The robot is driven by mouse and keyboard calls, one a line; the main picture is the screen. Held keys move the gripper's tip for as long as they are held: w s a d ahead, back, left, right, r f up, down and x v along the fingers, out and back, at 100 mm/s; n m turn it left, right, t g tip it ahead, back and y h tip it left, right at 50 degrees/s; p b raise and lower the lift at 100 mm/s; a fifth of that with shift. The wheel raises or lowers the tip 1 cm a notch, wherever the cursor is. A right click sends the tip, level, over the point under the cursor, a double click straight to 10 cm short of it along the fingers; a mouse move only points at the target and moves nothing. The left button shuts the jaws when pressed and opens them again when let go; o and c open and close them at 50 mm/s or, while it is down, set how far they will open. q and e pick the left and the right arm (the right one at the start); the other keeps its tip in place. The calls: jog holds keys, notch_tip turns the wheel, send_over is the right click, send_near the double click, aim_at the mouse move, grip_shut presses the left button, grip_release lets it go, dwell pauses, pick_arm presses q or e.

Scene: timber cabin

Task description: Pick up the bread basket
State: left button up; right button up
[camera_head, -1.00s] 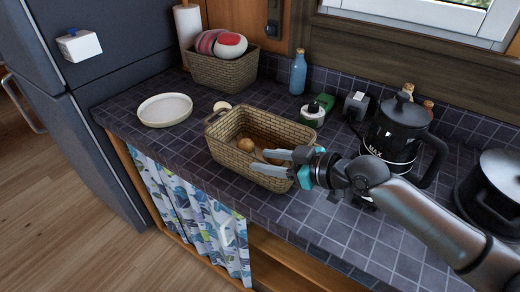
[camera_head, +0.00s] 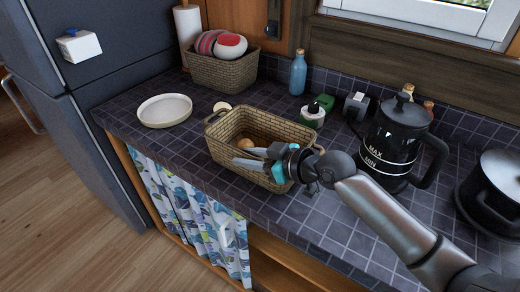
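The bread basket (camera_head: 225,155) is a tan woven rectangular basket standing upright on the dark tiled counter. A small round brown bread roll (camera_head: 245,144) shows inside it. My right gripper (camera_head: 252,158) comes in from the right, with its fingers over the basket's near right part. The fingers look apart, with nothing seen between them. The gripper hides part of the basket's inside and its right end, and I cannot tell whether it touches the rim. My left gripper is not in view.
A second woven basket (camera_head: 222,73) with cloths stands at the back beside a paper roll (camera_head: 188,32). A white plate (camera_head: 164,110) lies to the left. A blue bottle (camera_head: 298,73), a green-and-white bottle (camera_head: 312,116), a black kettle (camera_head: 393,147) and a pot (camera_head: 492,192) stand behind and right.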

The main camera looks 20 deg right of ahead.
grip_shut()
dwell(1.0)
jog(key=shift+r, duration=0.1)
